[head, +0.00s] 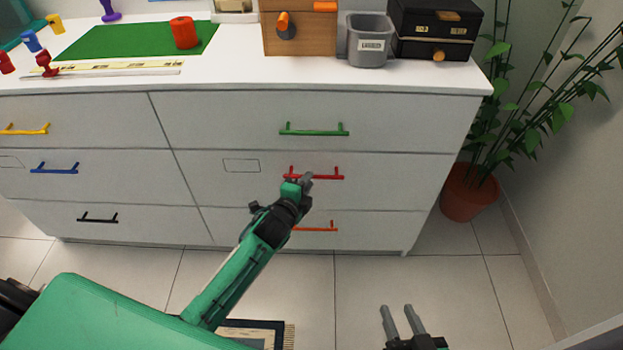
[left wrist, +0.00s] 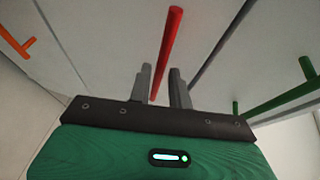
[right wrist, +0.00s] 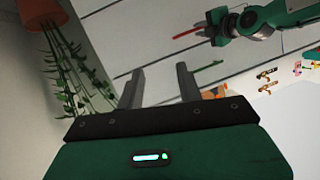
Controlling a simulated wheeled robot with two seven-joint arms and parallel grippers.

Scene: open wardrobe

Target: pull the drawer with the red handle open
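The red handle (head: 330,176) is a horizontal bar on the middle drawer of the right column. That drawer's front (head: 390,175) looks flush with its neighbours. My left gripper (head: 306,181) is at the left part of this handle. In the left wrist view the red handle (left wrist: 168,45) runs between the two fingers of my left gripper (left wrist: 160,75). The fingers are partly closed, with narrow gaps seeming to show beside the bar; contact is not clear. My right gripper (head: 403,322) is open and empty, low in front of the dresser and apart from it.
A green handle (head: 314,131) is above and an orange-red handle (head: 316,228) below, partly hidden by my left arm. Yellow, blue and black handles are on the left column. A potted plant (head: 470,192) stands right of the dresser. Floor in front is mostly clear.

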